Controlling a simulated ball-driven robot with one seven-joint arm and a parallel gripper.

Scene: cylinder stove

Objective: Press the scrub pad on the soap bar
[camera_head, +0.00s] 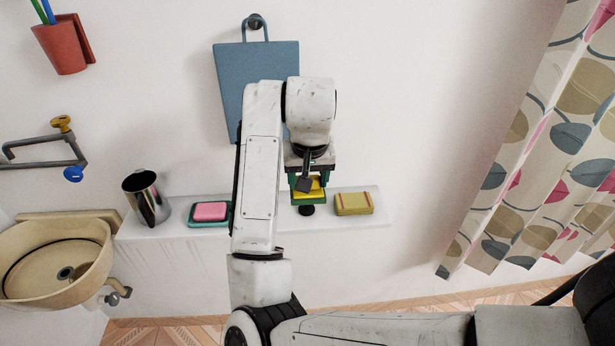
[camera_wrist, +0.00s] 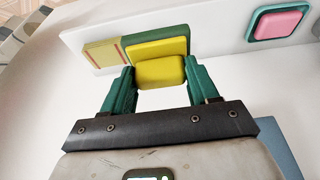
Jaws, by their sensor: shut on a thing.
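The pink soap bar (camera_head: 210,211) lies in a teal dish (camera_head: 222,222) on the white shelf, left of my arm. It also shows at the upper right of the wrist view (camera_wrist: 283,22). My gripper (camera_head: 308,184) is shut on the yellow and green scrub pad (camera_head: 309,193), to the right of the soap and apart from it. In the wrist view the pad's yellow block (camera_wrist: 160,72) sits between the two green fingers of my gripper (camera_wrist: 158,80), with a wider yellow and green part beyond it. I cannot tell whether the pad touches the shelf.
A tan-yellow block with a red stripe (camera_head: 354,204) is on the shelf (camera_head: 280,243) close right of the pad. A metal cup (camera_head: 147,198) stands at the shelf's left end, beside the sink (camera_head: 55,262). A blue board (camera_head: 257,68) hangs behind my arm.

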